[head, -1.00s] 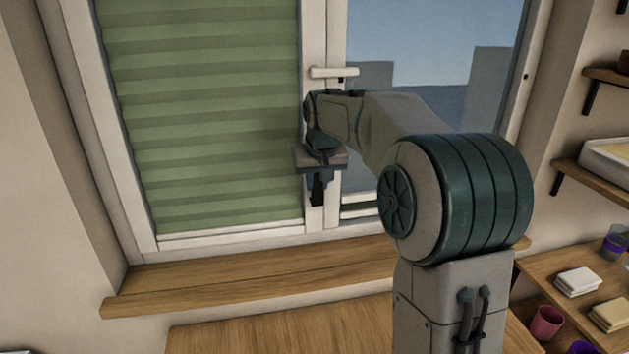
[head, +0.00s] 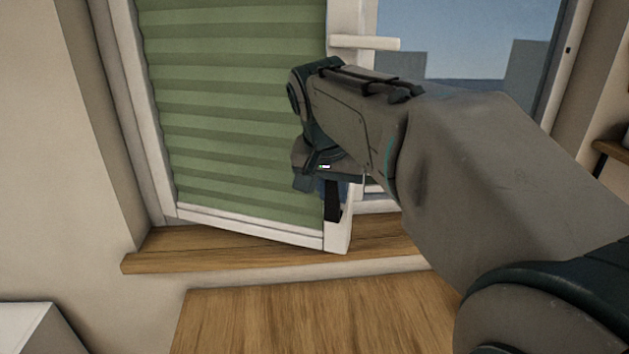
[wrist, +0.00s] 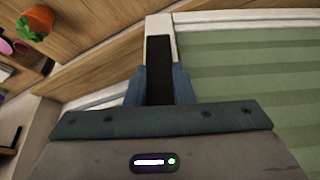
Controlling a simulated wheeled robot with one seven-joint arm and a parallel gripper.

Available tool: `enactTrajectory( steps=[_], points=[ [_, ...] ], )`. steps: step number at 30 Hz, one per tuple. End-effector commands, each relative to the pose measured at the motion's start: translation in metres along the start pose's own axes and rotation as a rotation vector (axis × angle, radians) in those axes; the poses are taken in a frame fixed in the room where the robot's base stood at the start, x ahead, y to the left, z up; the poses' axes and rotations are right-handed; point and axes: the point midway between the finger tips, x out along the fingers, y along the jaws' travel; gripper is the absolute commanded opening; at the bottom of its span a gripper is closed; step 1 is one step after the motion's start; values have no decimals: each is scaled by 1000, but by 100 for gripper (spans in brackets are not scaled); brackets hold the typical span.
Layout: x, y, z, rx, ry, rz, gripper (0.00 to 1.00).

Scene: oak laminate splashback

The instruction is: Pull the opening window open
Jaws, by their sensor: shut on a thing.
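The opening window (head: 240,120) is a white-framed sash with a green pleated blind, also seen in the wrist view (wrist: 250,80). It stands partly open, its right edge swung out over the sill. A white lever handle (head: 365,42) juts out level near the top of its right stile. A black upright bar (head: 332,205) sits low on that stile; in the wrist view the bar (wrist: 159,60) lies between my blue fingers. My gripper (head: 331,186) is shut on this black bar. My wrist hides part of the stile.
The wooden sill (head: 200,250) runs under the sash, with a wooden surface (head: 300,320) below it. A white object (head: 35,335) is at the lower left. In the wrist view, an orange pot with a plant (wrist: 36,22) stands at the upper left.

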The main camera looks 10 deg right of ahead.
Motion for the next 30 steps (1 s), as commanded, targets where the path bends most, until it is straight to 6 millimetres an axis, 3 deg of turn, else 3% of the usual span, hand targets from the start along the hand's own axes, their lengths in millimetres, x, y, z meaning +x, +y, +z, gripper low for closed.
enactTrajectory(
  steps=[6,13,21,30],
  points=[
    [-19,-2,48,127,4,51,0],
    [-35,-13,83,126,3,51,0],
    [-42,-20,98,123,2,50,0],
    [-43,-20,98,123,3,48,0]
  ],
)
